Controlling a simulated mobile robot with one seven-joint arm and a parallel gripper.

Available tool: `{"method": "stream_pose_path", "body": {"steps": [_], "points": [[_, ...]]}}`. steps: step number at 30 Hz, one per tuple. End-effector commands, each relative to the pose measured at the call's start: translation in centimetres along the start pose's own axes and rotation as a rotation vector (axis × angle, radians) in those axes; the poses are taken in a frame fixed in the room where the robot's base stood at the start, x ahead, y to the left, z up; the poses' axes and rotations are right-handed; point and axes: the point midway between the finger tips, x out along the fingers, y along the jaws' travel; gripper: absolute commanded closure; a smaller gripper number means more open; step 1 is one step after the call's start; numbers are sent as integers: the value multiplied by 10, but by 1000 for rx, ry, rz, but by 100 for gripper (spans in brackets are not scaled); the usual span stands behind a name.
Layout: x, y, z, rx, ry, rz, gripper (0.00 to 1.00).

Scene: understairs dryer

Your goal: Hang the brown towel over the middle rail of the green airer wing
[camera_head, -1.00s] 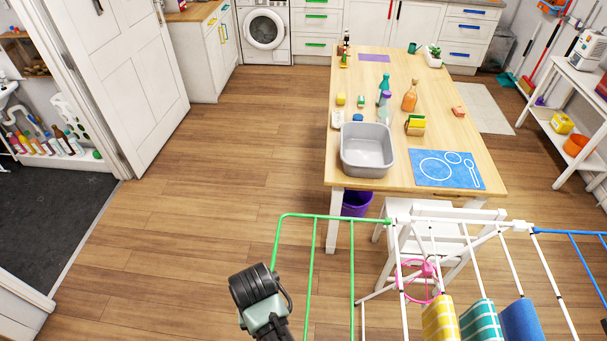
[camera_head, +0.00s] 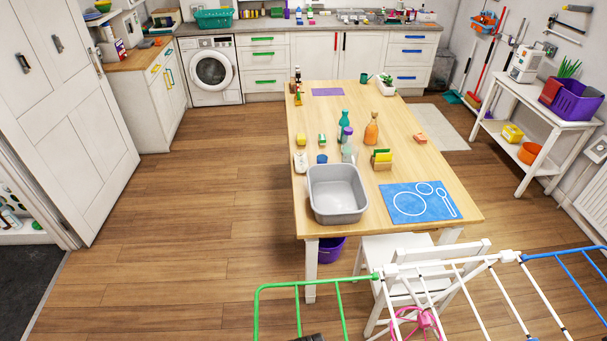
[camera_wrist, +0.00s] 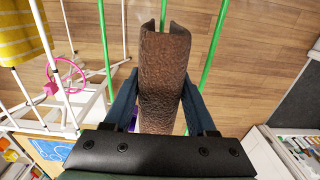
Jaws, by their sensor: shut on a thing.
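The brown towel (camera_wrist: 163,85) is held between the two fingers of my gripper (camera_wrist: 158,95) in the wrist view. It looks like a long folded strip with an open, curved far end. The airer's green wing (camera_head: 298,287) is at the bottom of the head view, and its green rails (camera_wrist: 213,48) run below the towel in the wrist view. The middle rail (camera_wrist: 163,12) comes out past the towel's far end, in line with it. I cannot tell whether towel and rail touch.
The airer's white middle (camera_head: 453,268) and blue wing (camera_head: 565,254) lie to the right. A yellow striped cloth (camera_wrist: 22,38) and a pink ring (camera_wrist: 66,77) hang there. A white chair (camera_head: 420,262) and table (camera_head: 300,205) stand behind. Floor left of the wing is clear.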

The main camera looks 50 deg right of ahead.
Motion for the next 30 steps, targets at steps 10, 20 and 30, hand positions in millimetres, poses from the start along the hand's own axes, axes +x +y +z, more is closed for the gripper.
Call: {"method": "stream_pose_path", "body": {"steps": [10, 20, 30], "points": [[40, 0, 0, 0, 1, 0, 100], [69, 0, 0, 0, 0, 0, 100], [98, 0, 0, -2, -1, 0, 100]]}}
